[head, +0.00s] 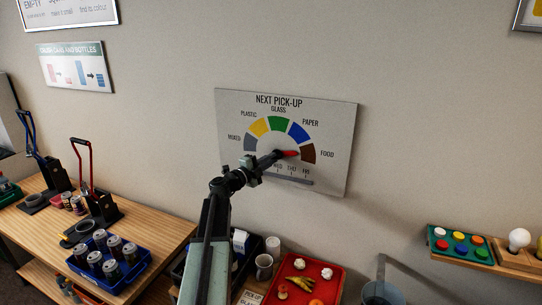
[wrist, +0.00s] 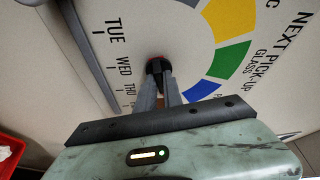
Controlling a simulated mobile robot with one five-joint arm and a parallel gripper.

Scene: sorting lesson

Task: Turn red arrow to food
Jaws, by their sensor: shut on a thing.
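The wall board (head: 230,105) reads "NEXT PICK-UP" and carries a half-ring of coloured sectors. The red arrow (head: 290,154) points right, toward the brown food sector (head: 308,154). My gripper (head: 276,157) reaches up to the board at the arrow's hub. In the wrist view my gripper (wrist: 160,70) is shut on the dark hub of the arrow, with a little red showing at it. The fingers and hub hide most of the arrow there. The blue paper sector (wrist: 203,90) and green glass sector (wrist: 231,58) show beside it.
A slider bar (head: 290,180) with day names runs along the board's lower part. The wall around the board is clear.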

